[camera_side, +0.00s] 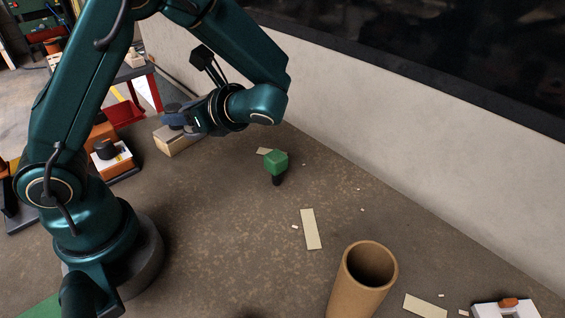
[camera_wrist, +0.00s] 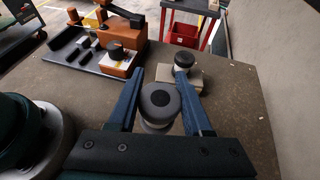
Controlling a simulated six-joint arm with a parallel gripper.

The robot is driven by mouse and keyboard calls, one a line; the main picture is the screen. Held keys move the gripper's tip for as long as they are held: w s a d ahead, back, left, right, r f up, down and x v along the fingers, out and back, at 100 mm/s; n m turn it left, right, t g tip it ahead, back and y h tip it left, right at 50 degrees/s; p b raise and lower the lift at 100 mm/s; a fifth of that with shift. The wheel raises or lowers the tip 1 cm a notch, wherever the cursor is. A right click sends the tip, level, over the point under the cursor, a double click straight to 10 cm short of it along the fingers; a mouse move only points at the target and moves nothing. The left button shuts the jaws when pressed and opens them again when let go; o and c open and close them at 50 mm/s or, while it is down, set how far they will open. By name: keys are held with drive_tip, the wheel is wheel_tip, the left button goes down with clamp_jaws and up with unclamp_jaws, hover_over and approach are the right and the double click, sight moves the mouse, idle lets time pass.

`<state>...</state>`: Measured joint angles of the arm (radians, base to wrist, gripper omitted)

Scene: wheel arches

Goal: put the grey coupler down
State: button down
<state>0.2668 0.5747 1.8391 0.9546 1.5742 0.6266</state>
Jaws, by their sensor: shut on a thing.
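The grey coupler (camera_wrist: 160,100) is a round, dark grey piece with a small dark hole in its top and a paler, wider part below. It sits between the two blue fingers of my gripper (camera_wrist: 160,77), which is shut on it. In the side view my gripper (camera_side: 187,119) reaches left, close above or in front of a beige block (camera_side: 178,140). There the coupler is small and hard to tell from the fingers. The beige block (camera_wrist: 183,80) lies just beyond the fingertips in the wrist view, with a black-topped round piece (camera_wrist: 184,62) on it. I cannot tell whether the coupler touches anything below.
An orange fixture (camera_side: 102,133) with a black cylinder (camera_side: 105,148) on a white plate stands left of the block. A red cart (camera_side: 128,113) is behind. A green-and-black piece (camera_side: 276,164), flat strips and a cardboard tube (camera_side: 352,283) stand or lie right. A pale wall (camera_side: 400,125) runs behind.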

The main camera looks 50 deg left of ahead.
drive_tip(key=s+d+f+n+g+h, duration=0.3)
drive_tip(key=s+d+n+g+h, duration=0.3)
drive_tip(key=n+g, duration=0.3)
drive_tip(key=n+t+h, duration=0.8)
drive_tip(key=n+h, duration=1.2)
drive_tip(key=n, duration=0.1)
hover_over(285, 265)
wheel_tip(285, 265, down, 4)
drive_tip(key=shift+f, duration=2)
drive_tip(key=shift+c, duration=1.6)
unclamp_jaws()
drive_tip(key=shift+f, duration=0.1)
